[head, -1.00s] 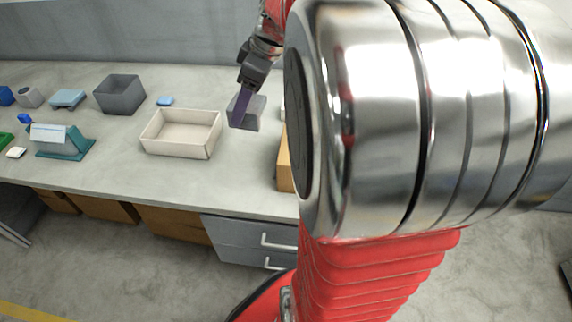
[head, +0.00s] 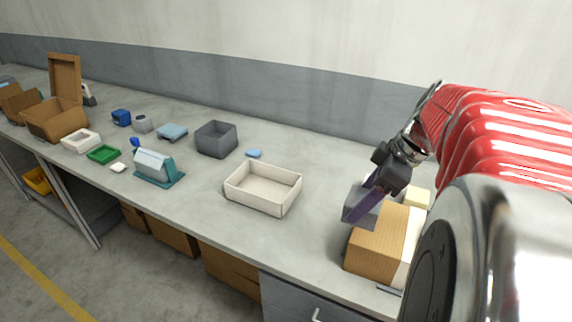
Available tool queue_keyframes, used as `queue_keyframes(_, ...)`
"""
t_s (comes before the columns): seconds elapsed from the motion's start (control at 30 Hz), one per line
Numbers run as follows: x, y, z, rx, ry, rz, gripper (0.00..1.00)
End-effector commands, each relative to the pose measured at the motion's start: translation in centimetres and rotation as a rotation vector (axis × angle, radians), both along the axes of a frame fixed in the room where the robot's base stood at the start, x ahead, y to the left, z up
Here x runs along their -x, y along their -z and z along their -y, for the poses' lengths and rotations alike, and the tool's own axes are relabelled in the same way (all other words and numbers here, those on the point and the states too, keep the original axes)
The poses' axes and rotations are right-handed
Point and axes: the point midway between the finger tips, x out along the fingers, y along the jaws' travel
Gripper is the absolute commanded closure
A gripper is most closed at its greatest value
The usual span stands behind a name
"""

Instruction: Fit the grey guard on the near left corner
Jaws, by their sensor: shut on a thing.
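My gripper (head: 362,204), with purple fingers, is shut on the grey guard (head: 371,216). The guard is partly hidden by the near finger. It appears at the far left part of a tan box (head: 378,244) with a white band. I cannot tell whether it touches the box or hangs above or behind it. A cream block (head: 418,197) shows at the box's far right corner. My arm hides the box's right side, and its near left corner is in plain view.
A beige open tray (head: 236,196) stands left of the box, with bare bench between. Further left are a dark grey bin (head: 211,145), a teal stand (head: 160,181) and a green tray (head: 103,154). A thin dark strip (head: 389,289) lies by the bench's front edge.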

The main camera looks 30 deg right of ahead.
Motion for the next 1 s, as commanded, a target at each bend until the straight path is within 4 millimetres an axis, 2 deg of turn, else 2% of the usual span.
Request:
queue_keyframes(0.1,0.0,2.1,-0.1,-0.003,0.002,-0.002,0.68)
queue_keyframes(0.23,0.0,3.7,0.0,-0.002,0.001,0.000,0.68)
queue_keyframes(0.67,0.0,4.5,0.0,0.000,0.001,0.000,0.68)
queue_keyframes(1.0,0.0,7.9,0.0,-0.001,0.001,-0.001,0.68)
